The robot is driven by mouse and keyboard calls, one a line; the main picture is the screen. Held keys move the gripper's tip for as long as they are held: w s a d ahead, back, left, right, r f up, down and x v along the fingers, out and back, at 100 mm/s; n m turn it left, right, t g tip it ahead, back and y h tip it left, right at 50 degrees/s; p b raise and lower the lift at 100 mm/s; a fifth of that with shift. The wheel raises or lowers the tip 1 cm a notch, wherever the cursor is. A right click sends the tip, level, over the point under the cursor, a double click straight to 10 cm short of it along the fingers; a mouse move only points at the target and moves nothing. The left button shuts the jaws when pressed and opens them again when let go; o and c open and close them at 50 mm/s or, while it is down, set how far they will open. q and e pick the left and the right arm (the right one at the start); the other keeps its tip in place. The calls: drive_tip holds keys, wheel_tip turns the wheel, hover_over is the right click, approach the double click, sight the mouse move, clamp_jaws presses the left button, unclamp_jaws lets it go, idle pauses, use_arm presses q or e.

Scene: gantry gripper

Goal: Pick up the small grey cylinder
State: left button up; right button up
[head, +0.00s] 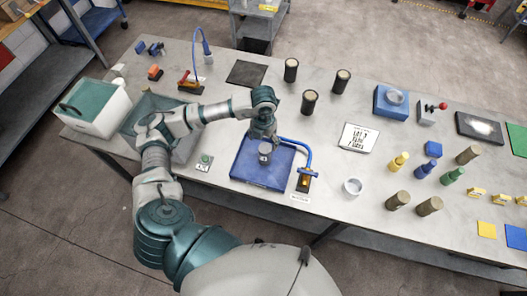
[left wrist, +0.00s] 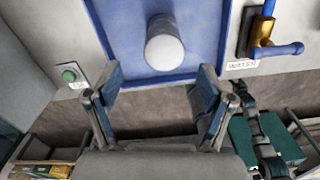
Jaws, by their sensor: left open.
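The small grey cylinder (head: 265,151) stands upright on the blue tray (head: 243,169) in the head view. In the left wrist view the cylinder (left wrist: 164,48) shows its pale round top, with the blue tray (left wrist: 207,20) around it. My left gripper (head: 263,135) is above the tray, right by the cylinder, and partly covers it in the head view. In the left wrist view my left gripper (left wrist: 158,82) is open and empty. The cylinder appears just beyond the fingertips, roughly centred between them sideways, and I see no contact. My right gripper is not in view.
A blue curved pipe (head: 306,156) on a small stand rises at the tray's right edge. A green button box (head: 204,161) stands left of the tray.

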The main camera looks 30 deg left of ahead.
sight(267, 148)
use_arm(q)
drive_tip(key=f, duration=0.3)
drive_tip(key=d+f, duration=0.1)
drive_tip(key=f, duration=0.1)
drive_tip(key=shift+w+p, duration=0.35)
drive_tip(key=shift+s+f, duration=0.1)
drive_tip(key=shift+f, duration=0.25)
drive_tip(key=f, duration=0.1)
drive_tip(key=f+p, duration=0.1)
drive_tip(key=f, duration=0.2)
drive_tip(key=shift+s+a+f+p, duration=0.1)
drive_tip(key=shift+a+f+p, duration=0.15)
drive_tip(key=shift+a+p, duration=0.1)
drive_tip(key=shift+a+f, duration=0.15)
drive_tip(key=shift+f, duration=0.05)
drive_tip(key=shift+d+r, duration=0.1)
drive_tip(key=shift+d, duration=0.2)
drive_tip(key=c, duration=1.3)
clamp_jaws()
drive_tip(key=shift+r, duration=0.1)
